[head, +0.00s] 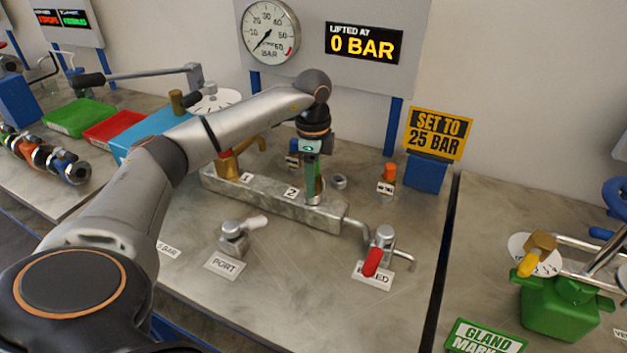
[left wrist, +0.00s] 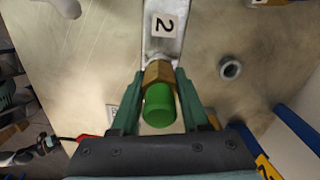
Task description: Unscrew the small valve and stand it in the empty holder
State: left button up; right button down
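The small valve, a brass hex body with a green cap (left wrist: 160,106), stands upright in the outlet marked 2 of the grey block (head: 226,184). My left gripper (head: 314,184) points down over it, and the valve shows between the fingers. In the left wrist view the fingertips (left wrist: 160,74) lie against both sides of the brass hex, with no clear gap. An empty ring-shaped holder (head: 339,181) stands on the bench right of the block; it also shows in the left wrist view (left wrist: 230,68). My right gripper is not in view.
A larger brass valve (head: 228,166) with a handle stands at outlet 1. An orange-topped part (head: 388,174) stands behind right. A port valve (head: 236,238) and a red-handled valve (head: 375,258) are in front. The gauge (head: 270,32) reads near zero.

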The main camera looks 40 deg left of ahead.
pick_arm(q)
jog(key=o, duration=0.5)
jog(key=shift+c, duration=0.2)
notch_tip(320, 180, up, 11)
jog(key=shift+r+p, duration=0.2)
jog(key=shift+p, duration=0.1)
jog(key=shift+r, duration=0.6)
jog(key=shift+c, duration=0.4)
